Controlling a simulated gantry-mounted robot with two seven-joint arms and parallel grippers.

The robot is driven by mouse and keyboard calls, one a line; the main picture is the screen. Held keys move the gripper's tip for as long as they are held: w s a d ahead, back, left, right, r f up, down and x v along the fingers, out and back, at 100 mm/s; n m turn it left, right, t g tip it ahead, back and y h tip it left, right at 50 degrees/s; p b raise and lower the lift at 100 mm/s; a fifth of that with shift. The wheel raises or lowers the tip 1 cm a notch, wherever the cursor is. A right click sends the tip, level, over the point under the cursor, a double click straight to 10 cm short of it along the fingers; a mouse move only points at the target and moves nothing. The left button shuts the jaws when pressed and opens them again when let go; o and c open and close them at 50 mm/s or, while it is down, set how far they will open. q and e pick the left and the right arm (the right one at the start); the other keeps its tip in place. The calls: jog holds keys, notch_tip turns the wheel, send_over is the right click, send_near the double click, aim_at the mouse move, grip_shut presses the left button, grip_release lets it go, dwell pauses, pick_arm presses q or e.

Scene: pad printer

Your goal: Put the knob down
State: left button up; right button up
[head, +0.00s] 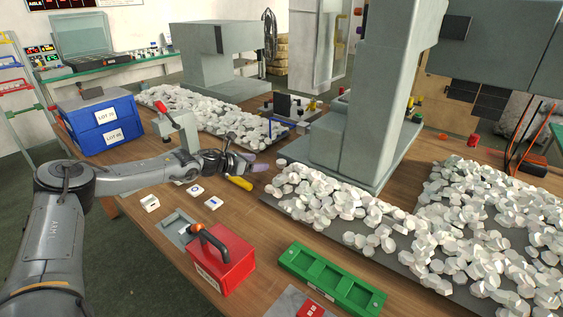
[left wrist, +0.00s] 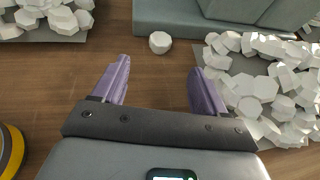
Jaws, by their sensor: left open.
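My left gripper (head: 256,163) is low over the table, left of the grey machine's base. In the left wrist view its two purple fingers (left wrist: 160,68) stand wide apart with nothing between them. A single white faceted knob (left wrist: 160,42) lies on the wooden table just beyond the fingertips, apart from both, close to the machine's base. It also seems to show in the head view (head: 282,161), just past the gripper. My right gripper is not in view.
A heap of white knobs (left wrist: 255,85) lies right of the fingers, another (left wrist: 45,15) at far left. The grey machine base (left wrist: 170,18) blocks the far side. A yellow-handled tool (head: 240,183) lies beside the gripper. A red box (head: 225,260) and green tray (head: 333,280) stand nearer.

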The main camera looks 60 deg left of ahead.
aim_at(280, 162)
pick_arm(q)
jog(key=shift+w+r+p, duration=0.1)
jog(key=shift+w+p, duration=0.2)
jog(key=shift+p, duration=0.45)
jog(key=shift+w+f, duration=0.2)
jog(key=shift+f, duration=0.05)
jog(key=shift+b+x, duration=0.6)
jog(key=shift+x, duration=0.6)
jog(key=shift+b+x, duration=0.35)
jog(key=shift+x, duration=1.1)
jog(key=shift+b+x, duration=1.15)
jog(key=shift+x, duration=0.55)
jog(key=shift+b+x, duration=0.3)
jog(key=shift+x, duration=0.55)
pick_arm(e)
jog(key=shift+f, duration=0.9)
pick_arm(q)
jog(key=shift+f, duration=0.2)
jog(key=shift+c, duration=0.5)
jog(key=shift+r, duration=0.1)
jog(key=c, duration=1.1)
